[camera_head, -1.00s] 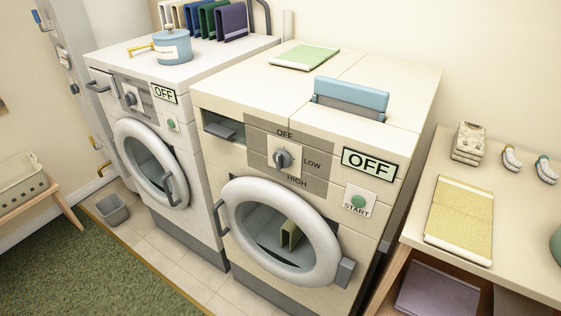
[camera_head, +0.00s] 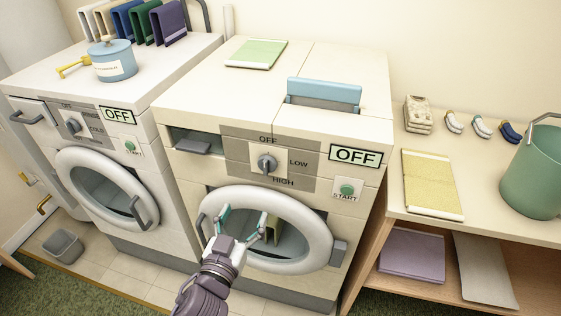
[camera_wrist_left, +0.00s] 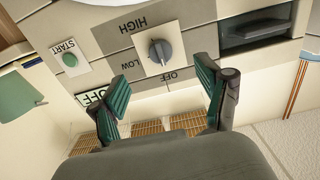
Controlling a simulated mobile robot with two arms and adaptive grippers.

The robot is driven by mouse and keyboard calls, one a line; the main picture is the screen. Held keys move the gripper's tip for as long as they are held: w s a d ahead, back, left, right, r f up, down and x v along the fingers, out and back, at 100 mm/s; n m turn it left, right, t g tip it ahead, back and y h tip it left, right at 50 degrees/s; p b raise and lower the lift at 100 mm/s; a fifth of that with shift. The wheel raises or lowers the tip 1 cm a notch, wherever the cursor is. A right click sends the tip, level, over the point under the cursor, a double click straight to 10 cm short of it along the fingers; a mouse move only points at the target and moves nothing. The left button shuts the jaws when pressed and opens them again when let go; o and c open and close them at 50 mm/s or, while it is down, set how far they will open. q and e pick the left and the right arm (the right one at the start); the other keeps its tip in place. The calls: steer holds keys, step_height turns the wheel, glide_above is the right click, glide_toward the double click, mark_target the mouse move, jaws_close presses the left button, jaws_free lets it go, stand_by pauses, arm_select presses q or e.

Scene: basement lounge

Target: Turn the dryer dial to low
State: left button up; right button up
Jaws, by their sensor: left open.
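The dryer (camera_head: 345,135) stands in the middle of the head view, and its small display (camera_head: 356,155) reads OFF. Its grey dial (camera_head: 267,164) sits on a light square plate, with OFF above, LOW to the right and HIGH below. The knob looks upright, toward OFF. In the left wrist view the dial (camera_wrist_left: 160,52) appears upside down, beyond the fingers and between them. My left gripper (camera_head: 242,217) is open and empty, with green finger pads, in front of the round dryer door and below the dial, apart from it. My right gripper is not in view.
The dryer door (camera_head: 318,235) is round with a thick white rim. A green START button (camera_head: 347,189) is right of the dial. The washer (camera_head: 85,150) stands left. A wooden table (camera_head: 430,210) with a green bucket (camera_head: 533,170) stands right. Space before the panel is free.

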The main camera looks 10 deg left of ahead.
arm_select(q)
steer(key=r, duration=0.2)
steer(key=p, duration=0.2)
glide_toward(265, 168)
steer(key=w, duration=0.1)
steer(key=w+p, duration=0.1)
steer(key=w, duration=0.7)
steer(key=shift+d+f, duration=0.1)
steer(key=shift+w+f, duration=0.1)
steer(key=shift+w, duration=0.45)
steer(key=c, duration=1.1)
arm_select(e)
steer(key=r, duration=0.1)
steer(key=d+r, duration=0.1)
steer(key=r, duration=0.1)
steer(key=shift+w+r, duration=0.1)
